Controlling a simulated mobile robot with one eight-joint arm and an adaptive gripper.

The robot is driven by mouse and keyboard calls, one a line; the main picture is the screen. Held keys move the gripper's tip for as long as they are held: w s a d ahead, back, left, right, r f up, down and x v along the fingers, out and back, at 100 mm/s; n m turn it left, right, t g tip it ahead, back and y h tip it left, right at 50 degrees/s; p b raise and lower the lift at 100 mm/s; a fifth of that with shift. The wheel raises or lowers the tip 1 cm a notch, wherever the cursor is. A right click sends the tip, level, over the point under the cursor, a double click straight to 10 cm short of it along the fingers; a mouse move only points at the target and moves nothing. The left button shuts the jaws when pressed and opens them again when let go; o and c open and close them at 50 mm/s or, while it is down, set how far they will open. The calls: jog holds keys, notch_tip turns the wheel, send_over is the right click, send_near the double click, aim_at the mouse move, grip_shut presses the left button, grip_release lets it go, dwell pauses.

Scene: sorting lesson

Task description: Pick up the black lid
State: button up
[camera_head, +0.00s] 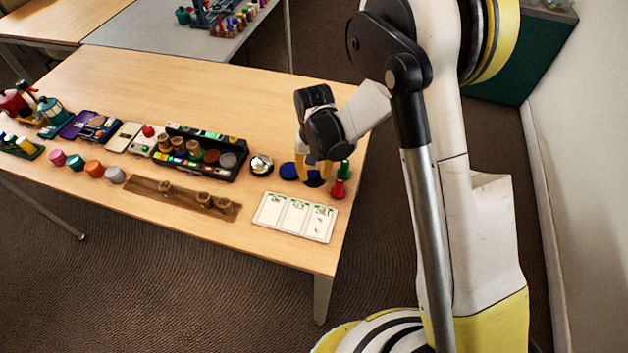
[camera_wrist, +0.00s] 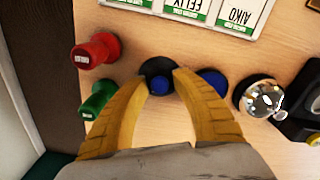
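The black lid (camera_wrist: 159,66) is a round dark disc with a blue knob in its middle. It lies on the table (camera_head: 205,95) near the right end, and is partly hidden behind my fingers in the head view (camera_head: 314,180). My gripper (camera_wrist: 160,78) points down at it with two yellow fingers spread. The fingertips stand on either side of the blue knob, with space between them and the knob. Whether they touch the disc cannot be told. In the head view my gripper (camera_head: 313,170) is low over the lid.
A blue lid (camera_wrist: 214,82) lies close beside the right finger. A silver bell (camera_wrist: 263,97) stands beyond it. Red (camera_wrist: 98,51) and green (camera_wrist: 98,100) pieces stand close on the left. A name-card tray (camera_head: 295,216) lies near the front edge, and a black organiser (camera_head: 205,155) stands left.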

jog(key=shift+f, duration=0.35)
jog(key=shift+r, duration=0.1)
jog(key=shift+c, duration=0.2)
grip_shut()
